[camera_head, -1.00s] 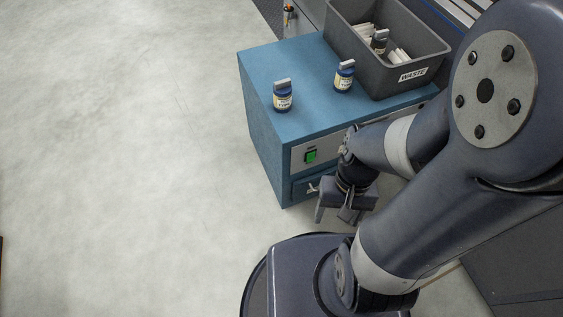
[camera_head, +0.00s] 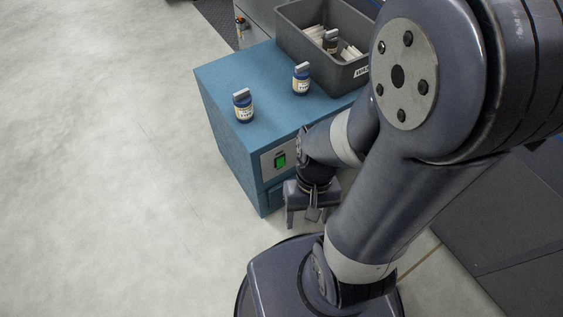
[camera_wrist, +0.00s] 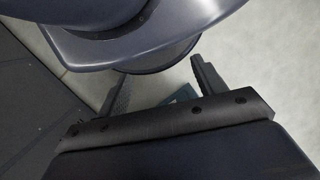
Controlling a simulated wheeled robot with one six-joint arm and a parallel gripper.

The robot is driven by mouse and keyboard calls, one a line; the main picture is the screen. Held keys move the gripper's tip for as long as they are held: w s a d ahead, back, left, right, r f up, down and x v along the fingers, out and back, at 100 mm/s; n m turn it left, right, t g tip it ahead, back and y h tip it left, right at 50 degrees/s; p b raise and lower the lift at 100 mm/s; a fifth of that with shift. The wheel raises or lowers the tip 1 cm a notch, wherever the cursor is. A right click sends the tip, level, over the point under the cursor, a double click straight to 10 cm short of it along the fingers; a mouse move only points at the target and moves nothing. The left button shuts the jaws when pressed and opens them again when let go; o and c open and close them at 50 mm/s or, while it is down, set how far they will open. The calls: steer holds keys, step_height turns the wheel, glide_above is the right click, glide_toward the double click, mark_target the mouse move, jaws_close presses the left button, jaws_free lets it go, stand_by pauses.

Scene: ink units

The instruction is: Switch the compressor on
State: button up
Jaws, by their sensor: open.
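A green switch (camera_head: 280,160) sits on a light grey panel on the front of a blue cabinet (camera_head: 222,88). It is the only switch I see; whether it is on or off I cannot tell. My gripper (camera_head: 302,222) hangs in front of the cabinet, below and to the right of the switch, apart from it and pointing down. In the wrist view my gripper (camera_wrist: 160,88) is open with nothing between its fingers. My arm hides the right part of the cabinet front. No label names the compressor.
A grey waste bin (camera_head: 293,42) with white pieces and a bottle stands behind. The floor (camera_head: 100,180) at left is clear.

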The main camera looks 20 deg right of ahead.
steer(key=shift+w+d+f, duration=0.1)
steer(key=shift+w+d, duration=0.15)
steer(key=shift+d, duration=0.05)
steer(key=c, duration=0.3)
steer(key=w+d+f+n+t+h, duration=0.1)
steer(key=w+d, duration=0.2)
steer(key=w+d+n+t+h, duration=0.1)
steer(key=w+d+n, duration=0.1)
steer(key=w+d, duration=0.1)
steer(key=w+d+f+n+t+h, duration=0.1)
steer(key=w+d, duration=0.1)
steer(key=shift+w+d+f+n+p, duration=0.35)
steer(key=shift+w+d+n+p, duration=0.05)
steer(key=c, duration=0.7)
steer(key=w+d+f+n+t, duration=0.1)
steer(key=w, duration=0.1)
steer(key=w+d+n+t, duration=0.1)
steer(key=w+n, duration=0.1)
steer(key=w+d+f+n+t, duration=0.1)
steer(key=w+d+n, duration=0.1)
steer(key=w, duration=0.1)
steer(key=shift+w+f+p, duration=0.1)
steer(key=shift+f+p, duration=0.2)
jaws_close()
steer(key=w+a+f+n+t+y+p, duration=0.1)
steer(key=a+f+n+y, duration=0.3)
steer(key=n, duration=0.7)
steer(key=shift+w+a+f+n+y, duration=0.15)
steer(key=shift+w+f+n+y, duration=0.15)
steer(key=shift+f+y, duration=1.15)
